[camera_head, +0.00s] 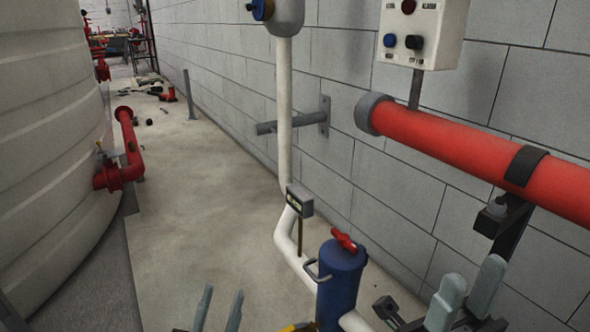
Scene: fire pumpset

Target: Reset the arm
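My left gripper (221,304) shows at the bottom edge, left of centre. Its two grey fingers stand apart with only floor seen between them. My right gripper (469,285) is at the lower right, in front of the wall and below the red pipe (450,139). Its two pale grey fingers are apart and nothing shows between them. The lower parts of both grippers are cut off by the frame edge. A blue cylinder (341,285) with a red handle (344,240) stands between the two grippers, nearer the right one.
A white pipe (284,120) runs down the block wall to the blue cylinder. A control box (423,35) hangs above the red pipe. A large pale tank (50,160) with a red elbow pipe (131,150) fills the left. The floor (200,200) between is clear; tools lie farther back.

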